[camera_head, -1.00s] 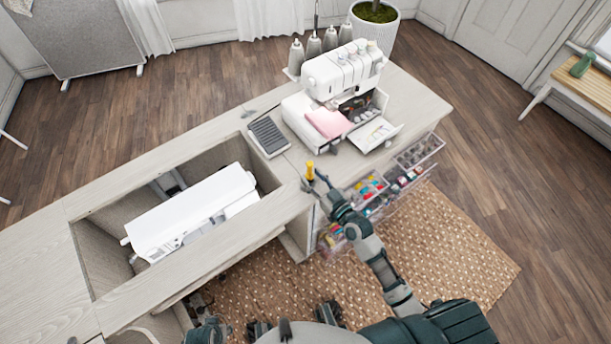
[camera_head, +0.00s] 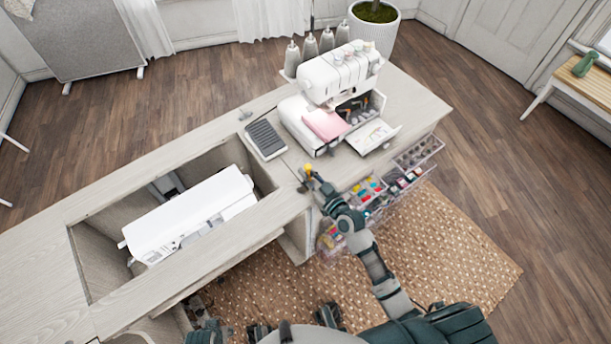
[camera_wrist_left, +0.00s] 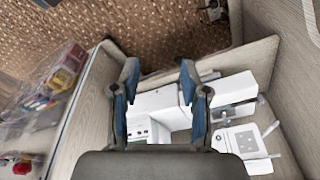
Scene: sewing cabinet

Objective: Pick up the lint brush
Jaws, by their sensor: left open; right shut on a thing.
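My right gripper (camera_head: 309,181) is at the cabinet top's front edge, just in front of the serger. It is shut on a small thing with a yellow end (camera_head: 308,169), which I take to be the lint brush. Most of that thing is hidden by the fingers, and its exact shape is too small to tell. My left gripper (camera_wrist_left: 158,75) shows in the left wrist view, open and empty, with the white sewing machine (camera_wrist_left: 165,112) in the cabinet well beyond its fingers.
The white serger (camera_head: 335,80) stands behind the right gripper, with a grey foot pedal (camera_head: 266,139) left of it. Clear drawers (camera_head: 418,152) of coloured supplies stick out at the front right. The cabinet top (camera_head: 45,268) is bare at the left.

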